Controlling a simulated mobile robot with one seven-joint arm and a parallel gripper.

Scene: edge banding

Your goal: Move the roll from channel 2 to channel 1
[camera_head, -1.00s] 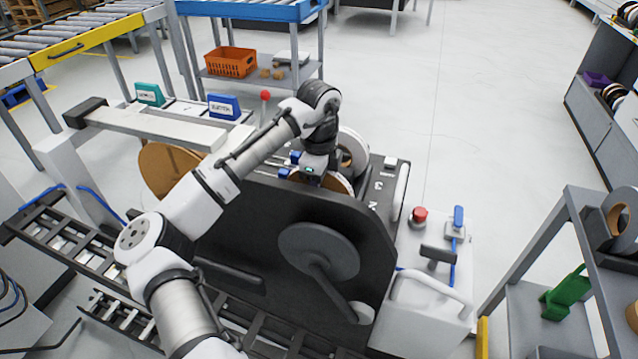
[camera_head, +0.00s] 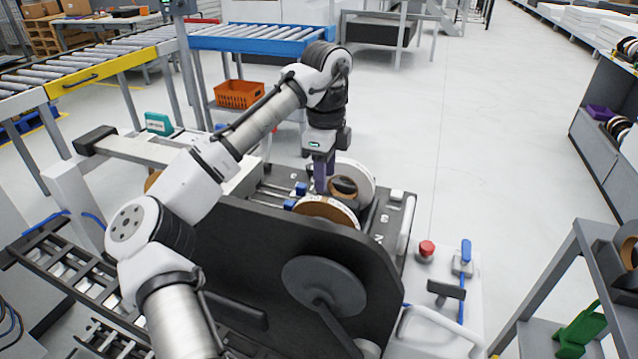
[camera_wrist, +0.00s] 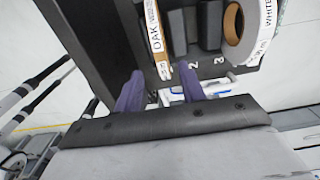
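My gripper (camera_head: 321,184) points down just above the dark edge-banding machine (camera_head: 300,262). In the wrist view its two purple fingers (camera_wrist: 160,76) are apart, with nothing clamped between them. The roll marked OAK (camera_wrist: 155,28) stands edge-on in a slot, lined up with the finger gap; its tan side shows in the head view (camera_head: 328,208). A roll marked WHITE (camera_wrist: 262,38) stands to its right, and it shows behind the oak roll in the head view (camera_head: 361,180). Number marks 2 and 3 are legible; I cannot see a 1.
An orange crate (camera_head: 239,94) sits on a shelf behind. A grey shelf rack (camera_head: 545,285) stands at front right. Open floor lies to the right.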

